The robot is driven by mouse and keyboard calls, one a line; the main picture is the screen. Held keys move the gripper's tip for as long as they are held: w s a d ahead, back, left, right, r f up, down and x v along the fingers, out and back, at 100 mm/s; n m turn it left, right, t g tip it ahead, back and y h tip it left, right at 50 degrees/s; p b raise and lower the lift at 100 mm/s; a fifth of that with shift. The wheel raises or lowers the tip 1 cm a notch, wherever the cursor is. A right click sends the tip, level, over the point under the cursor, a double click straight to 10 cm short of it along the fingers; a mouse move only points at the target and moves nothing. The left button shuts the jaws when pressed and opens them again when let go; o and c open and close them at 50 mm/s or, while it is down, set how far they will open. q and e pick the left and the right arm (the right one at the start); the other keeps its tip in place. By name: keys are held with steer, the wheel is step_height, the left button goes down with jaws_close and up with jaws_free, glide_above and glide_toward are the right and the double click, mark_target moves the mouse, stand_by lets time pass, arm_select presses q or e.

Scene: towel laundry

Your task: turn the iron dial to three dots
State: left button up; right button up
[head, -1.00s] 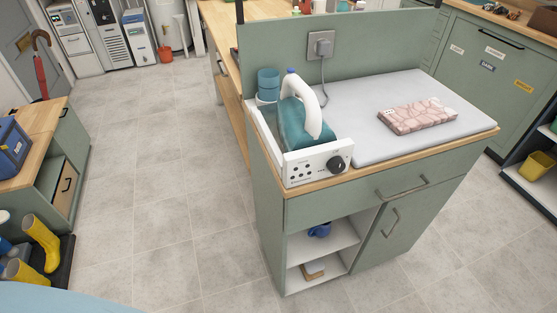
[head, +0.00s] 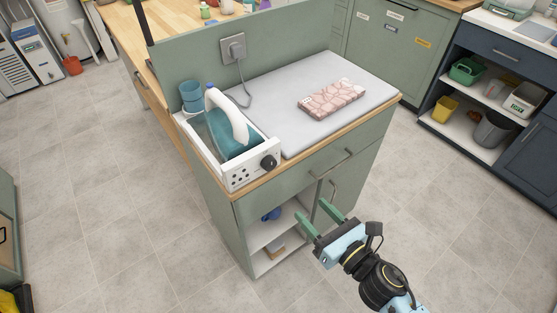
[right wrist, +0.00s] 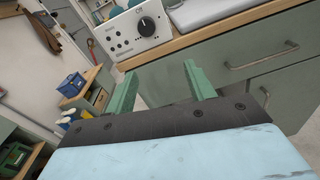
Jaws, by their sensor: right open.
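The iron (head: 229,122), teal with a white handle, rests in its white station on the left end of the green cabinet's top. The black iron dial (head: 268,162) is on the station's front panel, at the right. The dial also shows in the right wrist view (right wrist: 147,26), with small marks around it too small to read. My right gripper (head: 318,217) is open and empty, in front of the cabinet, below and apart from the dial. Its green fingers (right wrist: 160,80) point toward the cabinet in the right wrist view. My left gripper is not in view.
A folded pink patterned towel (head: 332,97) lies on the grey pad (head: 290,125) right of the station. The cabinet's drawer handle (head: 336,166) sticks out near my right gripper. An outlet (head: 232,47) with a plug is on the back panel.

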mark_target(272, 165)
steer(key=w+a+r, duration=0.1)
steer(key=w+a, duration=0.2)
steer(key=w+a+r+n+p, duration=0.1)
steer(key=w+a, duration=0.2)
steer(key=w, duration=0.1)
steer(key=w+a+r+n, duration=0.1)
steer(key=w+a, duration=0.1)
steer(key=w, duration=0.1)
steer(key=shift+w+a+y, duration=0.3)
steer(key=shift+a+y, duration=0.1)
steer(key=shift+c, duration=0.3)
steer(key=c, duration=0.9)
